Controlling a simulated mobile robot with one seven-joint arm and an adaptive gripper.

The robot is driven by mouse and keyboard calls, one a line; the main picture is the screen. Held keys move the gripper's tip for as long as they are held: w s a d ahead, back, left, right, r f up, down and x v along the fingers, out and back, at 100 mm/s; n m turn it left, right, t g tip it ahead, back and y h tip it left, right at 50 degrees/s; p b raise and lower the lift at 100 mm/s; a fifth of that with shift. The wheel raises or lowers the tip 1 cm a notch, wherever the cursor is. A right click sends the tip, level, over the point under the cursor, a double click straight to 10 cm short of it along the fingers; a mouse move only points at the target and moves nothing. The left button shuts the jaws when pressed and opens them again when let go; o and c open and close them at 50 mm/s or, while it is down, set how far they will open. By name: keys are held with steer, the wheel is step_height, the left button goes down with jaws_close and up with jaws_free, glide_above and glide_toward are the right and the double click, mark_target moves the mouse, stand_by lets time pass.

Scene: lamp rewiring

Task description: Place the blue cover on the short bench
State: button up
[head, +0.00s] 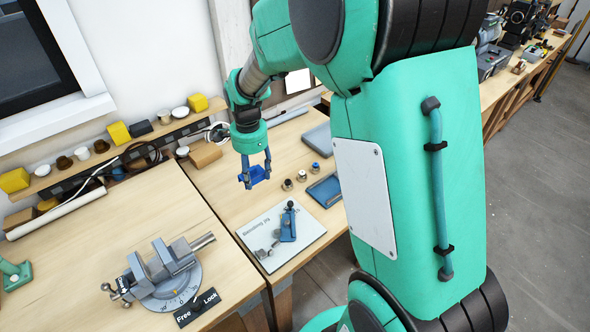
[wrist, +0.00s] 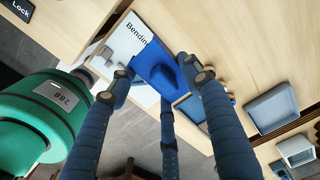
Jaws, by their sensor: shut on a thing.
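The blue cover (head: 259,175) is held between the fingertips of my gripper (head: 256,180), above the wooden bench (head: 222,218) that carries the bending jig. In the wrist view, the cover (wrist: 154,68) shows as a blue plate with a raised part, between the fingers of my gripper (wrist: 163,77). The gripper is shut on it. The cover appears apart from the bench top, with bare wood below and around it. The frames do not label which bench is the short one.
The white bending jig plate (head: 310,228) lies in front of the cover. A blue tray (head: 325,190), a grey tray (head: 316,139) and small round parts (head: 301,176) stand to the right. A vise (head: 160,268) is on the left bench. Bare wood lies left of the cover.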

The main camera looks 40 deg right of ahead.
step_height(320, 180, down, 15)
steer(key=shift+a+f, duration=0.15)
steer(key=shift+f, duration=0.05)
steer(key=shift+w, duration=0.15)
steer(key=w+d, duration=0.1)
steer(key=w, duration=0.4)
steer(key=w+d+f+b, duration=0.1)
steer(key=w, duration=0.4)
steer(key=w+d, duration=0.1)
steer(key=w, duration=0.4)
steer(key=shift+w+d+f, duration=0.15)
steer(key=shift+w+f, duration=0.05)
steer(key=shift+f, duration=0.05)
steer(key=shift+f+b, duration=0.45)
steer(key=shift+f, duration=1.3)
steer(key=shift+f, duration=0.1)
steer(key=o, duration=1.2)
